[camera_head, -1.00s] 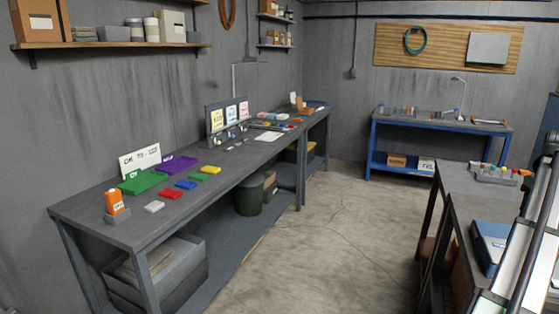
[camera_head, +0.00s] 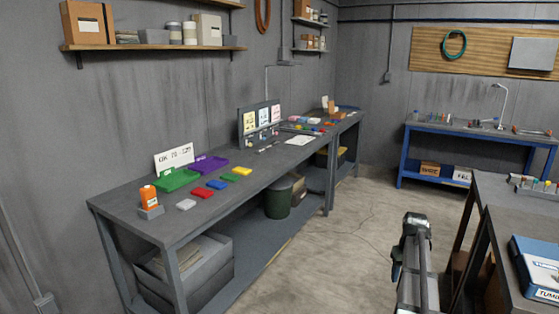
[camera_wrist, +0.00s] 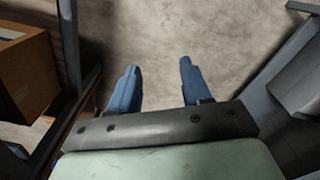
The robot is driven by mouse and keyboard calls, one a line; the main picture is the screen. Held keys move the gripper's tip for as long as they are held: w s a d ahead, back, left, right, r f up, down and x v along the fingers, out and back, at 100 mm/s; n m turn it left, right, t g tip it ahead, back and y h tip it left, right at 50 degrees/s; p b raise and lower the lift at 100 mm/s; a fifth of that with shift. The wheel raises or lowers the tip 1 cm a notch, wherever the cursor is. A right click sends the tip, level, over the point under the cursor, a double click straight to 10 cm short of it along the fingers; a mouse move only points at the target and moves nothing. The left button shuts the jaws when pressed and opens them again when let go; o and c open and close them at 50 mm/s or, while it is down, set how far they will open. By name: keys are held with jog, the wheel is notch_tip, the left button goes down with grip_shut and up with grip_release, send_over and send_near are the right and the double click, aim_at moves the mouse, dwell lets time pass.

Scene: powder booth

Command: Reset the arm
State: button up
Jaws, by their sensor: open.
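My gripper shows in the wrist view (camera_wrist: 158,85) with its two blue fingers apart and nothing between them. It points down over bare concrete floor. In the head view part of my arm stands at the lower right, in the aisle between the long grey bench (camera_head: 125,200) and the right-hand table (camera_head: 510,205). The gripper's fingers cannot be made out there.
The long bench holds a green tray (camera_head: 177,180), a purple tray (camera_head: 208,163), an orange bottle (camera_head: 148,194) and several coloured blocks. A blue bench (camera_head: 480,136) stands at the back. A cardboard box (camera_wrist: 28,68) is left of my gripper. The aisle floor (camera_head: 340,235) is clear.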

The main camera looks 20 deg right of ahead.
jog(key=w+a+f+n, duration=0.1)
jog(key=a+f, duration=0.5)
jog(key=a, duration=0.6)
jog(key=w+a+f+n, duration=0.1)
jog(key=a+f, duration=0.6)
jog(key=a, duration=0.4)
jog(key=s+a+f, duration=0.3)
jog(key=a, duration=0.4)
jog(key=s+a+f+n, duration=0.1)
jog(key=s+a+f, duration=0.15)
jog(key=a, duration=0.45)
jog(key=s+a+f, duration=0.3)
jog(key=a, duration=0.3)
jog(key=s+f+g, duration=0.3)
jog(key=s+f, duration=0.7)
jog(key=s, duration=0.4)
jog(key=s+f+g, duration=0.3)
jog(key=s+f, duration=0.7)
jog(key=s, duration=0.5)
jog(key=shift+f+g, duration=0.3)
jog(key=shift+g, duration=0.1)
